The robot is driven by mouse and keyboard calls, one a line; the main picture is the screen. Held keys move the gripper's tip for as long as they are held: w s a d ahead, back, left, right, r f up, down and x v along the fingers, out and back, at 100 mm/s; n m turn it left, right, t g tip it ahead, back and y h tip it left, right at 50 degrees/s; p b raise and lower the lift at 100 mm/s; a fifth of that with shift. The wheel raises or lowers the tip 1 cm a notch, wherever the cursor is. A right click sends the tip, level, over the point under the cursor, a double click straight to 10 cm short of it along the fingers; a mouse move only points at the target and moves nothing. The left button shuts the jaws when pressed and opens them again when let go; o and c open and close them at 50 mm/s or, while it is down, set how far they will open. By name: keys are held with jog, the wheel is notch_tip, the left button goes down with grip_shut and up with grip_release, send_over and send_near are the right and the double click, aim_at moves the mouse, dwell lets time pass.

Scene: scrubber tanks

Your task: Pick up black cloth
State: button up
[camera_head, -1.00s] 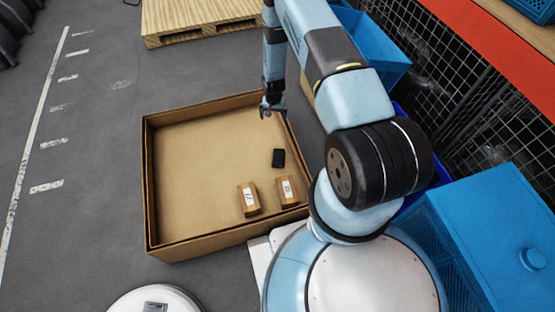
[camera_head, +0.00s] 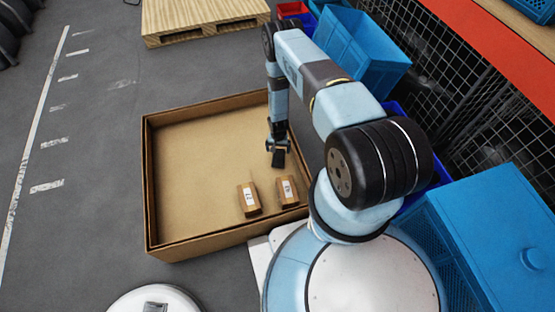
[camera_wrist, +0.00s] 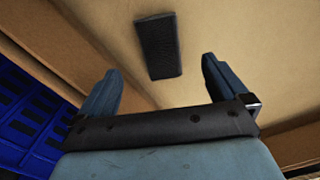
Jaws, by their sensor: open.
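The black cloth (camera_head: 278,160) is a small dark rectangle lying on the floor of a large cardboard box (camera_head: 195,239), towards its right side. In the wrist view the cloth (camera_wrist: 159,46) looks like a folded block with a textured face, beyond the fingertips and between their lines. My gripper (camera_head: 278,146) is inside the box area, just over the cloth, and partly covers it in the head view. In the wrist view my gripper (camera_wrist: 160,82) has its two fingers wide apart with nothing between them. I see a gap between the fingertips and the cloth.
Two small brown cartons with white labels, one on the left (camera_head: 248,199) and one on the right (camera_head: 287,191), lie in the box near the cloth. The box walls surround the gripper. Blue crates (camera_head: 362,52) stand outside at right. The box's left half is clear.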

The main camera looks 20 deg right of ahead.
aim_at(279, 159)
jog(key=shift+w+d+f, duration=0.1)
jog(key=shift+f, duration=2.3)
jog(key=shift+w+d+f, duration=0.1)
jog(key=shift+f, duration=2.3)
jog(key=shift+s, duration=0.1)
jog(key=shift+c, duration=0.3)
jog(key=c, duration=1.1)
jog(key=shift+r, duration=0.1)
jog(key=shift+r, duration=0.55)
notch_tip(279, 159, up, 2)
jog(key=shift+s+r, duration=0.1)
jog(key=shift+r, duration=0.05)
jog(key=s+r, duration=0.3)
jog(key=s, duration=0.1)
jog(key=s+r, duration=0.3)
jog(key=s, duration=0.2)
jog(key=s+r, duration=0.3)
jog(key=s, duration=0.1)
jog(key=shift+s+a+r, duration=0.1)
jog(key=shift+s+r, duration=0.15)
jog(key=shift+s, duration=0.15)
